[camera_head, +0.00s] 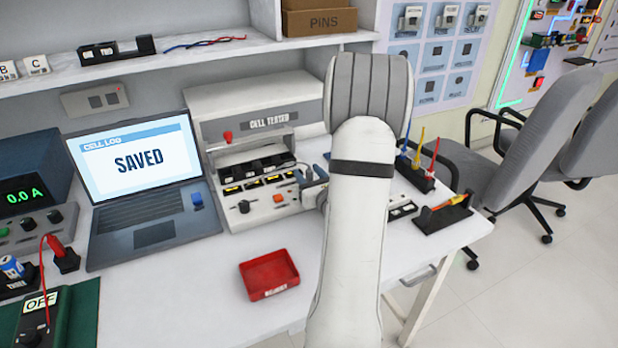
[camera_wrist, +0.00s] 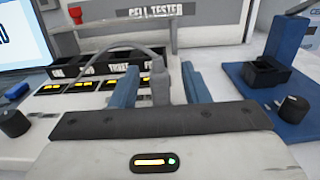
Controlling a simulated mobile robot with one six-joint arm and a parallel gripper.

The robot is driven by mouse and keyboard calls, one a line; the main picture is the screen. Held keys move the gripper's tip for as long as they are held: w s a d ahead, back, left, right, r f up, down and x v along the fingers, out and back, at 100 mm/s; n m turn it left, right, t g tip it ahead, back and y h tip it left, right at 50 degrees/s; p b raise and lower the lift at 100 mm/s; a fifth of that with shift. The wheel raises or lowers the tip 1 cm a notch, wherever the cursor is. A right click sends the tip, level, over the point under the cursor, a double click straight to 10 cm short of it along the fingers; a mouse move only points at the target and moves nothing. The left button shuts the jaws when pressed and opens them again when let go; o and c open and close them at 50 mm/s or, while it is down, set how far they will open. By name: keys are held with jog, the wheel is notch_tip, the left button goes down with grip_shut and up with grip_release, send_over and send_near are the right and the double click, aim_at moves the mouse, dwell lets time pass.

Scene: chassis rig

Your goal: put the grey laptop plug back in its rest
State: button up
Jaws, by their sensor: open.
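In the wrist view a grey plug (camera_wrist: 160,90) stands upright at the right end of the cell tester's row of slots. A grey cable (camera_wrist: 120,46) arches from it to the left. My gripper (camera_wrist: 161,78) is open, with one blue-grey finger on each side of the plug and gaps showing between. The plug's lower end is hidden behind my gripper body. A blue stand with a black holder (camera_wrist: 265,75) is to the right; I cannot tell if this is the plug's rest. In the head view my gripper (camera_head: 312,180) is at the tester's right end, partly hidden by my arm.
The cell tester (camera_head: 255,100) stands at the back, with knobs along its front. The open laptop (camera_head: 150,225) to its left reads SAVED. A red tray (camera_head: 269,275) lies in front. A screwdriver holder (camera_head: 415,177) is right of my arm. The table's front middle is otherwise clear.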

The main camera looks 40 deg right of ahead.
jog(key=shift+c, duration=0.4)
grip_shut()
